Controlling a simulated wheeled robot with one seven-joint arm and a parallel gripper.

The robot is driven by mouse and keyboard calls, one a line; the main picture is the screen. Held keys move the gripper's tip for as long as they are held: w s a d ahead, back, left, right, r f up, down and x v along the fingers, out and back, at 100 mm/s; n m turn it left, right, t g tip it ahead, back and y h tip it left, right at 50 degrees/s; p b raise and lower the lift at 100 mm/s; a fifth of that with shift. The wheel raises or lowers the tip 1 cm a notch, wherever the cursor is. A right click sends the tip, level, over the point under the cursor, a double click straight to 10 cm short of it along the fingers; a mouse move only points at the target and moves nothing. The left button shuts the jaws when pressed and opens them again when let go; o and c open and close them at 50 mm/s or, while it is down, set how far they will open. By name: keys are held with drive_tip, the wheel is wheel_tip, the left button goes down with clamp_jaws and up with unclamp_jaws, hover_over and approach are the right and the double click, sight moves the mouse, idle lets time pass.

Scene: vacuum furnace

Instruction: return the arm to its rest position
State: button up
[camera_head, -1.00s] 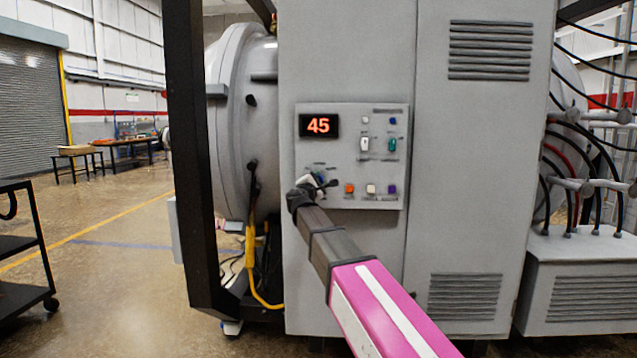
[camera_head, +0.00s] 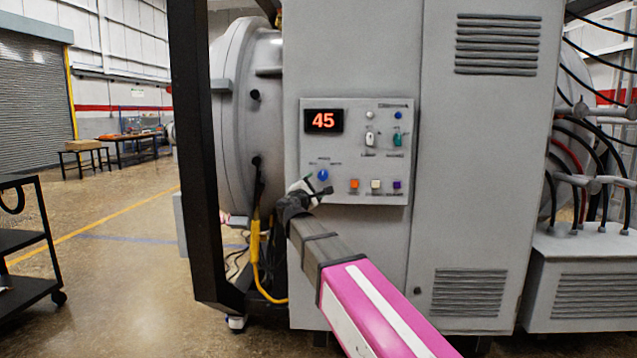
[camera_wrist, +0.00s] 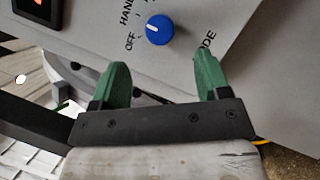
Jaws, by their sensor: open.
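My arm reaches up from the lower right in the head view, and my gripper (camera_head: 312,188) is at its end, in front of the lower left of the control panel (camera_head: 340,190). In the wrist view my gripper (camera_wrist: 160,82) has its two green fingers spread apart with nothing between them. The blue mode knob (camera_wrist: 159,29) lies beyond the fingertips, apart from them, with its white mark toward OFF. The knob also shows just above the gripper in the head view (camera_head: 323,175).
The panel has a red display (camera_head: 323,121) reading 45 and several switches and buttons. It sits on a grey cabinet (camera_head: 470,190). A black post (camera_head: 190,150) stands at the left, with a yellow cable (camera_head: 255,265) beside it. A black cart (camera_head: 30,245) stands far left.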

drive_tip(key=shift+v, duration=0.9)
drive_tip(key=s+d+f+m+g, duration=0.2)
drive_tip(key=d+f+m+g, duration=0.2)
drive_tip(key=d+f, duration=0.45)
drive_tip(key=s+d+f+m+g, duration=0.2)
drive_tip(key=d+f+m+g, duration=0.3)
drive_tip(key=f, duration=0.7)
drive_tip(key=s+d+f+m+g, duration=0.2)
drive_tip(key=s+d+f, duration=0.1)
drive_tip(key=d+f, duration=0.6)
drive_tip(key=s+d+f+m+g+y, duration=0.2)
drive_tip(key=s+f+m+g+y, duration=0.1)
drive_tip(key=s+f, duration=0.5)
drive_tip(key=s+d+f+m+g+y, duration=0.2)
drive_tip(key=s+f+m+g+y, duration=0.2)
drive_tip(key=s+f, duration=0.5)
drive_tip(key=shift+d+f+m+g, duration=0.3)
drive_tip(key=shift+f+m+g, duration=0.2)
drive_tip(key=shift+f+m, duration=0.55)
drive_tip(key=shift+r, duration=0.1)
